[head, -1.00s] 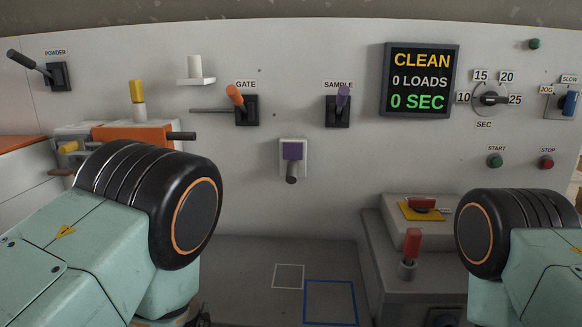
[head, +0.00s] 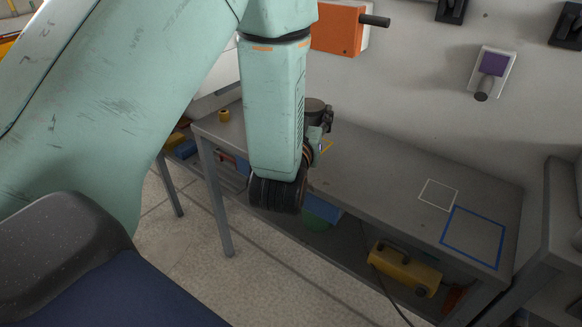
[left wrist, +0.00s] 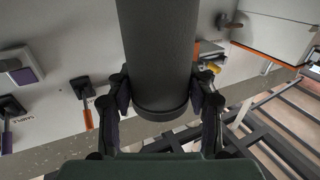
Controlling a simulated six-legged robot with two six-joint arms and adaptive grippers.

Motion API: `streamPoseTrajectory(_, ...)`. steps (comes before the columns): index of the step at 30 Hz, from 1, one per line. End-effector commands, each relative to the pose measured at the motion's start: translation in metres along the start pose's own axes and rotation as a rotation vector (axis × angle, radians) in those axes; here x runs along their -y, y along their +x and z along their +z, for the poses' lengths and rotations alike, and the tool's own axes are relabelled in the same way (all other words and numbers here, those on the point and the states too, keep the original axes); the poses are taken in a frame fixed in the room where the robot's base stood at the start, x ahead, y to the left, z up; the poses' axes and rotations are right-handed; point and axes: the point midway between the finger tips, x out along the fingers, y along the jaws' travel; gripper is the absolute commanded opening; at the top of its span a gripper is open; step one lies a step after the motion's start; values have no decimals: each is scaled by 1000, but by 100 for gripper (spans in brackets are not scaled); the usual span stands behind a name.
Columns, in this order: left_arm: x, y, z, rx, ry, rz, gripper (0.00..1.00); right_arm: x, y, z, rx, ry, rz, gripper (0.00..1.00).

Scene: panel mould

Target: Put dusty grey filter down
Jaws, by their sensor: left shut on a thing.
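The dusty grey filter (left wrist: 160,55) is a dark grey cylinder, large in the left wrist view. My left gripper (left wrist: 162,92) is shut around it, a finger on each side. In the head view the left gripper (head: 323,125) shows beyond my forearm, over the left part of the grey bench (head: 375,170). A dark round end (head: 315,104), seemingly the filter, shows there beside it. The forearm hides much of it, and I cannot tell whether the filter touches the bench. My right gripper is not in view.
The bench top is clear on the right, with a white outlined square (head: 438,183) and a blue outlined square (head: 457,250). A yellow marking (head: 326,146) shows partly by the gripper. A small yellow ring (head: 224,115) lies at the left end. A yellow case (head: 405,268) sits below.

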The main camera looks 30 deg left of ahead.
Motion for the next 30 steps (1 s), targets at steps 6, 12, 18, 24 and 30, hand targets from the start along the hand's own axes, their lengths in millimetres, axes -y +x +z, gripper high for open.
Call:
streamPoseTrajectory(6, 48, 43, -20, 0, -4, -172, 11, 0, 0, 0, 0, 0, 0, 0)
streamPoseTrajectory(12, 55, 55, -1, 1, 4, -205, 11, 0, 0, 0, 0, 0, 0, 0)
streamPoseTrajectory(18, 54, 55, 4, -1, 3, -202, 11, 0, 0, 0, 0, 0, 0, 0)
streamPoseTrajectory(24, 54, 55, 5, -1, 3, -202, 11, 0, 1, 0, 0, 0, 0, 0)
streamPoseTrajectory(30, 54, 55, 36, 2, 5, -201, 11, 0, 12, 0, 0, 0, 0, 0)
